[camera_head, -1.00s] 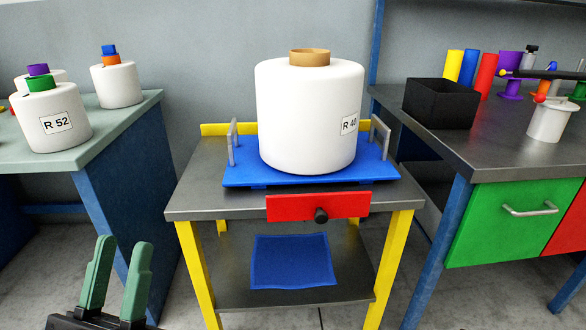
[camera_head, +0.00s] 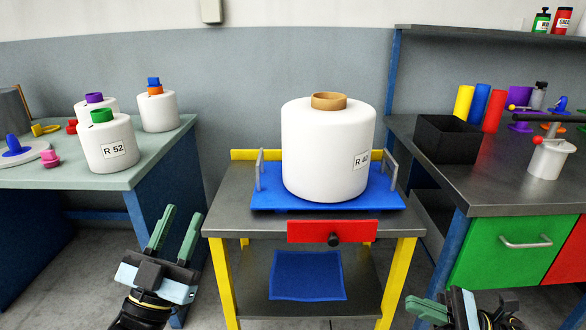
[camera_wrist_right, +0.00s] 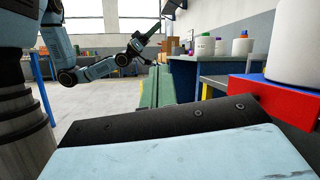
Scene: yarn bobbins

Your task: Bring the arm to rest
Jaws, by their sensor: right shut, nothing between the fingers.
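My left gripper (camera_head: 182,222) is in the lower left of the head view, pointing up, its two green fingers apart and nothing between them. My right gripper (camera_head: 420,305) is at the bottom edge right of centre, partly cut off, pointing left in front of the small table. Its green fingers (camera_wrist_right: 156,88) show closed together and empty in the right wrist view. The large white bobbin R 40 (camera_head: 325,150) stands upright on the blue tray (camera_head: 270,203), apart from both grippers. It also shows at the right of the right wrist view (camera_wrist_right: 292,50).
The grey table (camera_head: 225,215) with yellow legs holds the tray. At left, a green-topped table (camera_head: 110,180) carries several bobbins, including R 52 (camera_head: 108,150). At right, a workbench (camera_head: 465,180) holds a black box (camera_head: 446,140) and coloured tubes. Floor between the tables is free.

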